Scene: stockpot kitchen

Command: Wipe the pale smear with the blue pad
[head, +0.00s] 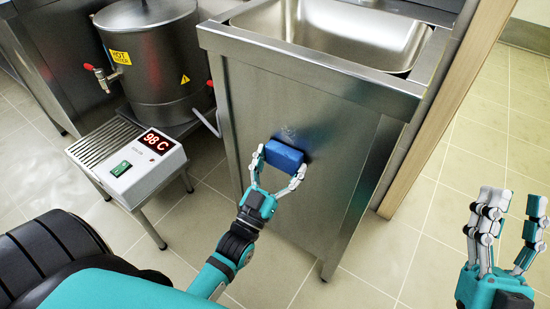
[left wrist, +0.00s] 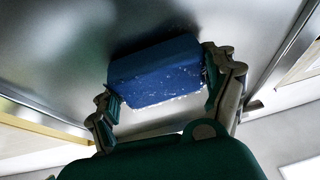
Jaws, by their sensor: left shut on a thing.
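The blue pad (head: 284,155) is held between the fingers of my left gripper (head: 281,162), against or very close to the upright steel front panel of the sink unit. In the left wrist view the blue pad (left wrist: 158,72) lies between both fingers and has white specks on it. A faint pale smear (head: 288,132) shows on the panel just above the pad in the head view; the pad may hide more of it. I cannot tell whether pad and panel touch. My right gripper (head: 514,203) is open and empty at the right, over the floor.
The steel sink (head: 345,35) overhangs the panel (head: 330,135). At left stands a hot water boiler (head: 155,65) with a tap and warning labels, beside a control box (head: 146,165) reading 98 C. A wooden post (head: 450,105) stands right of the sink. Tiled floor (head: 385,250) is clear.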

